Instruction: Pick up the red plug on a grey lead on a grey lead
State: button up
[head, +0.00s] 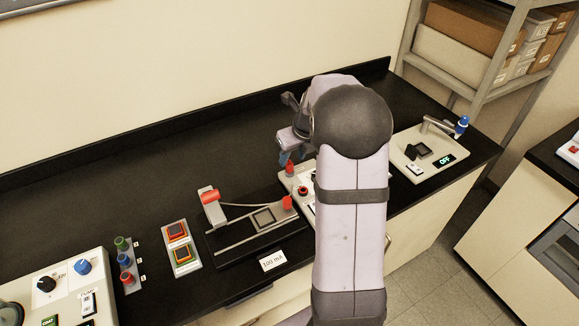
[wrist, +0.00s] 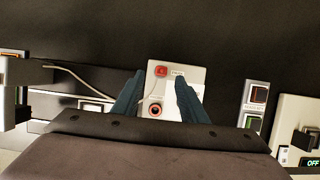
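The red plug (head: 290,168) stands on the pale box (head: 284,182) beside the black profiler stage, partly hidden by my arm. In the wrist view the plug (wrist: 161,70) shows from above at the box's far end, with its thin grey lead (wrist: 147,97) curving toward me. A dark round socket with a red ring (wrist: 156,110) is nearer on the same box. My gripper (wrist: 159,77) is open, one blue finger on each side of the plug in this view. The gripper (head: 286,157) also shows close to the plug in the head view; its exact height above the plug is unclear.
Left of the box is the stage (head: 236,246) with red-ended parts. Further left are two square buttons (head: 180,248) and a knob panel (head: 55,285). A pale device reading OFF (head: 440,150) stands right. The black counter (head: 140,190) behind is clear.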

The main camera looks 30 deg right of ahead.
aim_at(290, 164)
jog(key=shift+p+x, duration=1)
jog(key=shift+x, duration=1.75)
jog(key=shift+s+d, duration=0.1)
grip_shut()
